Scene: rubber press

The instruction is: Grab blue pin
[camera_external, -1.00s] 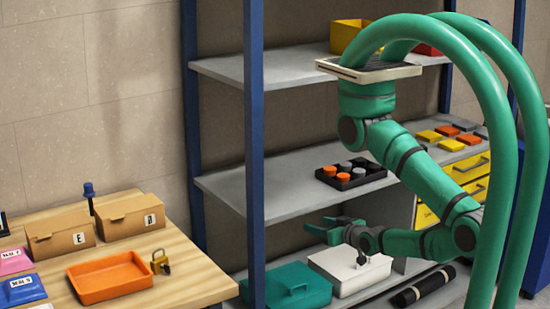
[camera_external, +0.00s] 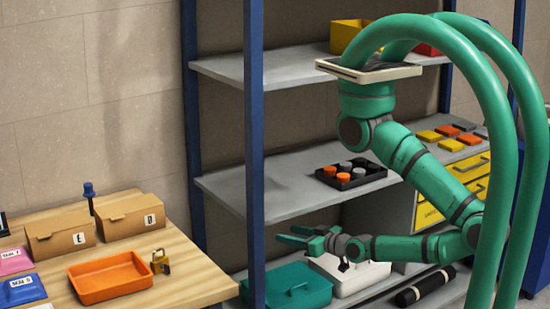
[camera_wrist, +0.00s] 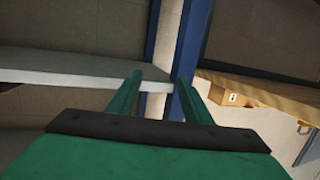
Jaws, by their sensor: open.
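The blue pin (camera_external: 89,196) stands upright at the back of the wooden table, behind the cardboard boxes, in the external view. My gripper (camera_external: 289,238) is well to the right of it, in front of the lower part of the shelf unit, above the teal bin. Its jaws are open and empty. In the wrist view my gripper (camera_wrist: 161,95) shows two green fingers spread apart, with the blue shelf post behind them. I cannot make out the pin in the wrist view.
A blue shelf post (camera_external: 254,150) stands between my gripper and the wooden table (camera_external: 185,270). The table holds cardboard boxes (camera_external: 130,217), an orange tray (camera_external: 110,295) and a padlock (camera_external: 161,262). A teal bin (camera_external: 290,290) and a white bin (camera_external: 370,282) sit below my gripper.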

